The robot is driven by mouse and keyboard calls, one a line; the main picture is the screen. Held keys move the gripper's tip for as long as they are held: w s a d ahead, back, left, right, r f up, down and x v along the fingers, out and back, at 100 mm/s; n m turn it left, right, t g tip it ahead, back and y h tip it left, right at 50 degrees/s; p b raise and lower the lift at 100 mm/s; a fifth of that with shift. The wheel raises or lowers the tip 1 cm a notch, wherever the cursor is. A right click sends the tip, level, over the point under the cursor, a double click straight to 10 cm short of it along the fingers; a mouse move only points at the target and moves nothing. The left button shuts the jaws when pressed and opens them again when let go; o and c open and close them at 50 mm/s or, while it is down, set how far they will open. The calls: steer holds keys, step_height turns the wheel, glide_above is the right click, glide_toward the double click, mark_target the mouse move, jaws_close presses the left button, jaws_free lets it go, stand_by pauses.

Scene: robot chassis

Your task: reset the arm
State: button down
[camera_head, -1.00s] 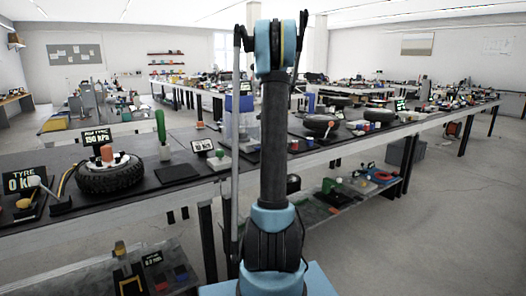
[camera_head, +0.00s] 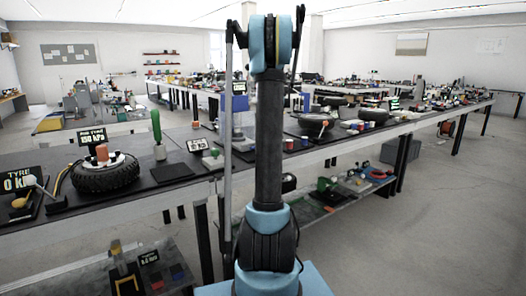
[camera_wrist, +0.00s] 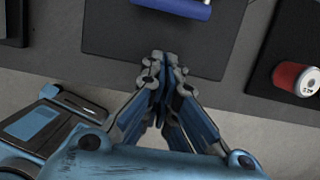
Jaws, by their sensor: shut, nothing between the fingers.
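My arm stands upright in the middle of the head view, its upper end folded over at the top. My gripper (camera_wrist: 162,75) shows in the wrist view with its fingertips together and nothing between them. Below the fingertips is the front edge of a table and a dark mat (camera_wrist: 110,35) lying on it. The fingers look apart from the mat, though the height is hard to tell. The gripper cannot be made out in the head view.
In the wrist view, a blue cylindrical thing (camera_wrist: 180,7) lies on the mat, and a red can (camera_wrist: 298,78) is at the right. In the head view, the long workbench (camera_head: 175,196) holds a tyre (camera_head: 105,175) and a green-handled tool (camera_head: 157,135). Open floor (camera_head: 440,220) is at the right.

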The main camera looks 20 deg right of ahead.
steer(key=v, duration=0.8)
steer(key=s+a+n, duration=0.8)
steer(key=s+a, duration=0.1)
steer(key=s, duration=0.3)
steer(key=s+a+f+n, duration=0.4)
steer(key=s+n, duration=0.4)
steer(key=s, duration=0.2)
steer(key=s+a+f+n, duration=0.4)
steer(key=s+f+n, duration=0.3)
steer(key=s, duration=0.4)
steer(key=s+a+f+n, duration=0.4)
steer(key=s+f+n, duration=0.1)
steer(key=s+n, duration=0.4)
steer(key=shift+s+a+f+n+h, duration=0.2)
steer(key=shift+s+f+n+h, duration=0.15)
steer(key=shift+s, duration=0.55)
steer(key=shift+w+f, duration=0.25)
steer(key=shift+w, duration=0.2)
